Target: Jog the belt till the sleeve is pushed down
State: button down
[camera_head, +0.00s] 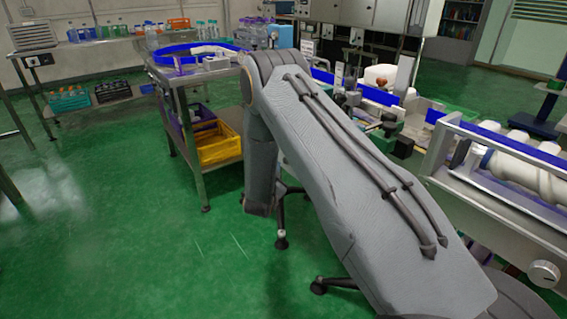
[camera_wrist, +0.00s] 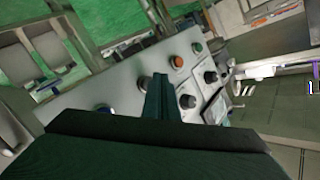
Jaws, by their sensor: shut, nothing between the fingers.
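My gripper (camera_wrist: 158,98) is shut and empty in the wrist view, its fingers over a pale tilted control panel (camera_wrist: 75,98). The panel carries an orange-red button (camera_wrist: 178,61), a green button (camera_wrist: 197,47), black knobs (camera_wrist: 210,77) and a blue button (camera_wrist: 103,109). The fingertips are near the middle of the panel, left of the knobs; I cannot tell whether they touch it. In the head view, my arm hides the panel and the gripper. A conveyor belt line with blue rails (camera_head: 380,95) runs behind my arm. I cannot make out the sleeve.
A steel cart (camera_head: 186,82) with a yellow bin (camera_head: 218,148) stands left of my arm. The green floor at the left is clear. Shelves with bottles stand along the back wall.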

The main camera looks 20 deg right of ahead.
jog(key=shift+d, duration=0.15)
jog(key=shift+w+d, duration=0.15)
jog(key=shift+d, duration=0.1)
jog(key=shift+w+d, duration=0.15)
jog(key=shift+d, duration=0.25)
dwell(1.0)
jog(key=shift+a, duration=0.1)
jog(key=shift+s+a, duration=0.3)
jog(key=shift+a, duration=0.4)
jog(key=a, duration=0.1)
jog(key=s+a, duration=0.1)
jog(key=a, duration=0.2)
jog(key=shift+s+a+p, duration=0.25)
jog(key=shift+a+p, duration=0.1)
dwell(1.6)
